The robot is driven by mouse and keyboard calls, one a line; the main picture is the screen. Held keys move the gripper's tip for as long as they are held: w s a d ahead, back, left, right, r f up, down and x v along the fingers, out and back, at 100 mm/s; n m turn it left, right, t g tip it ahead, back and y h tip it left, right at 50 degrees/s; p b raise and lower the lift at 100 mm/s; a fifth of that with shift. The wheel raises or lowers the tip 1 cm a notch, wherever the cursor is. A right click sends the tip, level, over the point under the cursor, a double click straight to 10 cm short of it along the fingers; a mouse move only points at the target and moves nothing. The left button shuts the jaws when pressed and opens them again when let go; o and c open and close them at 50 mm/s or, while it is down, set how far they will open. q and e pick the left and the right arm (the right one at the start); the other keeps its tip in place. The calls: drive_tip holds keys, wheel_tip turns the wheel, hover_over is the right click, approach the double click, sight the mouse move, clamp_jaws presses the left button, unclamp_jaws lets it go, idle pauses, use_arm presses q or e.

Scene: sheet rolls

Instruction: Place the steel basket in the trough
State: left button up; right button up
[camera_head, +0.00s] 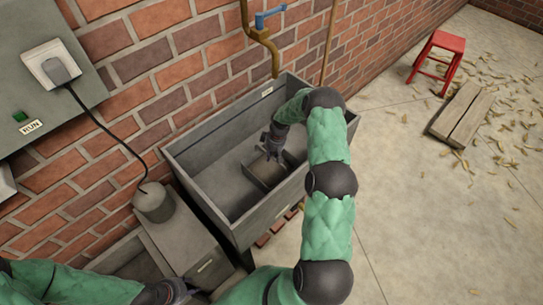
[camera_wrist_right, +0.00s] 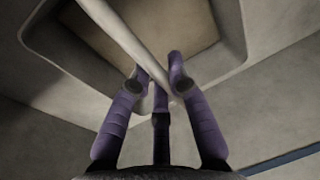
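The grey trough (camera_head: 222,182) stands against the brick wall. The steel basket (camera_head: 262,178) is inside it, towards the right part; whether it rests on the trough floor is hard to tell. My right gripper (camera_head: 274,152) is over the basket, reaching down into the trough. In the right wrist view, the purple fingers of this gripper (camera_wrist_right: 160,80) lie close on both sides of the pale basket handle (camera_wrist_right: 125,35), above the brown-floored basket (camera_wrist_right: 232,45). My left gripper (camera_head: 172,291) is low at the bottom of the head view, mostly cut off, and its fingers are unclear.
A brass pipe with a blue-handled tap (camera_head: 262,28) hangs above the trough's back edge. A grey bench (camera_head: 182,245) with a cylindrical thing (camera_head: 153,203) and a cable stands left of the trough. A red stool (camera_head: 440,55) and wooden boards (camera_head: 463,114) lie off to the right.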

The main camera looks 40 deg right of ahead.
drive_tip(key=o, duration=0.3)
drive_tip(key=shift+r, duration=0.3)
wheel_tip(320, 180, up, 12)
drive_tip(key=s+d+p, duration=0.1)
drive_tip(key=p, duration=0.3)
drive_tip(key=shift+d+f, duration=0.2)
drive_tip(key=shift+d, duration=0.15)
